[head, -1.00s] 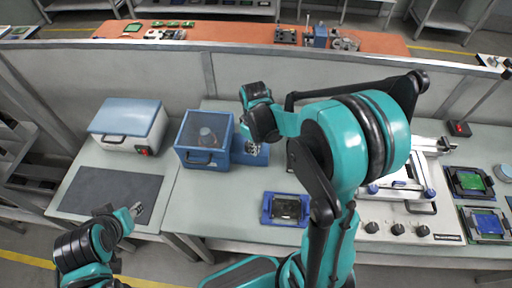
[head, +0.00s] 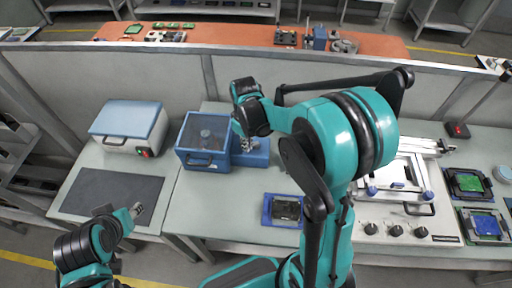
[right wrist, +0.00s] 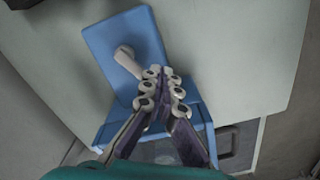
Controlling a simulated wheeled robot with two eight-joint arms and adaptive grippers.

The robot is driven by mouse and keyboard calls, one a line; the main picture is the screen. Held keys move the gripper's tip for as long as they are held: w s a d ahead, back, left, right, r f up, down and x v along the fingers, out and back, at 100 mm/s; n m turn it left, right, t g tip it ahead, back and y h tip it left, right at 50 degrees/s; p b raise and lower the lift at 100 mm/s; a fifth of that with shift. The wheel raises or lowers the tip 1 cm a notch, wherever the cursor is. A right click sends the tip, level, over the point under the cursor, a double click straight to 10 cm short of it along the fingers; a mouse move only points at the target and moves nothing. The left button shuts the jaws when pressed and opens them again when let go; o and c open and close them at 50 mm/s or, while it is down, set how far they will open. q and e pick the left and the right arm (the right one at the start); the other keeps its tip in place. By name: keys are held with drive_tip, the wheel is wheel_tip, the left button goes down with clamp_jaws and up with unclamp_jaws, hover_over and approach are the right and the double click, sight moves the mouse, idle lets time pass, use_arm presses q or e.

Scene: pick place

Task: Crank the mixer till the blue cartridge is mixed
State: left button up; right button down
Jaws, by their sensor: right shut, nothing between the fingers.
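The mixer is a blue box with a clear lid (head: 193,157) and a lower blue housing (head: 258,158) at its right. A dark grey round part shows through the lid; I see no clear blue cartridge in it. In the right wrist view the housing (right wrist: 108,42) carries a pale crank handle (right wrist: 128,62). My right gripper (head: 247,145) is over the housing, shut and empty; in the wrist view its fingertips (right wrist: 160,85) are close beside the handle. Contact cannot be told. My left gripper (head: 136,210) hangs by the front edge of the left table, its jaw state unclear.
A white box with a blue lid (head: 128,118) stands left of the mixer, behind a dark mat (head: 105,195). A blue-framed tray (head: 267,210) lies in front. A white machine with knobs (head: 380,228) is at the right. A grey partition (head: 250,75) runs behind.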

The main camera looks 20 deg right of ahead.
wheel_tip(320, 180, up, 5)
drive_tip(key=p, duration=0.3)
drive_tip(key=shift+r, duration=0.15)
idle(0.5)
drive_tip(key=s+a+r+m+t+b, duration=0.1)
drive_tip(key=s+m+t+b, duration=0.1)
drive_tip(key=s, duration=0.4)
drive_tip(key=s+a+r+m+t+b, duration=0.2)
drive_tip(key=s+m+t+b, duration=0.1)
drive_tip(key=s+t, duration=0.2)
drive_tip(key=shift+s+m+b, duration=0.3)
drive_tip(key=shift+s+m, duration=0.1)
drive_tip(key=shift+s, duration=0.65)
drive_tip(key=shift+a, duration=0.1)
